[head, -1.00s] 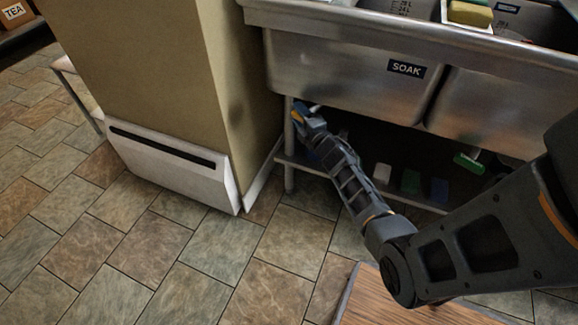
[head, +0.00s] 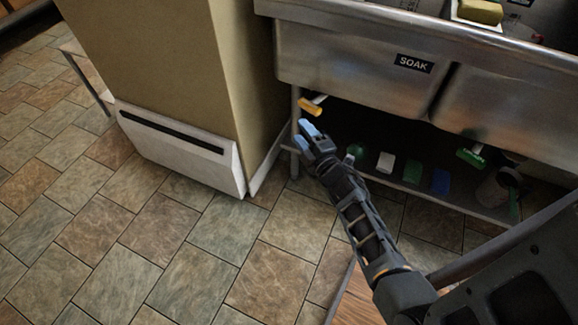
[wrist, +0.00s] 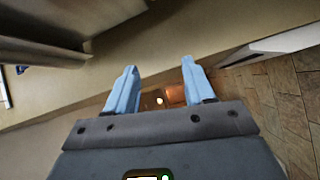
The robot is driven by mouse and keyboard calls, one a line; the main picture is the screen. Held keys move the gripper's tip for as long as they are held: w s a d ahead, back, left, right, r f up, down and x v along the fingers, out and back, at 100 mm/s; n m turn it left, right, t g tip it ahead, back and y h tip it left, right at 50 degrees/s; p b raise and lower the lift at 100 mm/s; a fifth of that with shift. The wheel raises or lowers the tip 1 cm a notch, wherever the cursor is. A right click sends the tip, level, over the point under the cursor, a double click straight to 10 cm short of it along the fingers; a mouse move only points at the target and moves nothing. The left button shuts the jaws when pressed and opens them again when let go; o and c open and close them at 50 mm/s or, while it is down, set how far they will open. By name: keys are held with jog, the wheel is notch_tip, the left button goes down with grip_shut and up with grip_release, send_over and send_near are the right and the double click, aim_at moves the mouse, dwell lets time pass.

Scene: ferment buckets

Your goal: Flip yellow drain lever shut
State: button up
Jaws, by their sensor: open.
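The yellow drain lever (head: 311,107) sticks out below the left end of the steel sink (head: 340,65), under the basin labelled SOAK. A pale stem joins it at its right end. My gripper (head: 305,135) is just below and in front of the lever in the head view, apart from it, with nothing between its blue fingers. In the wrist view my gripper (wrist: 158,88) shows its two blue fingers spread apart.
A lower shelf (head: 445,203) under the sink holds a white block (head: 385,162), a green block (head: 412,172), a blue block (head: 440,181) and a grey bucket (head: 498,187). A beige wall block (head: 195,75) with a white panel (head: 180,150) stands close on the left. The tiled floor in front is open.

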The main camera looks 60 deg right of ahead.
jog(key=s+a+r+m+y+p, duration=0.1)
jog(key=s+a+r, duration=0.1)
jog(key=a, duration=0.5)
jog(key=s+a+r+m+y+p, duration=0.1)
jog(key=s+a+r+m, duration=0.1)
jog(key=a, duration=0.6)
jog(key=shift+a+r+m+t, duration=0.3)
jog(key=shift+r, duration=0.5)
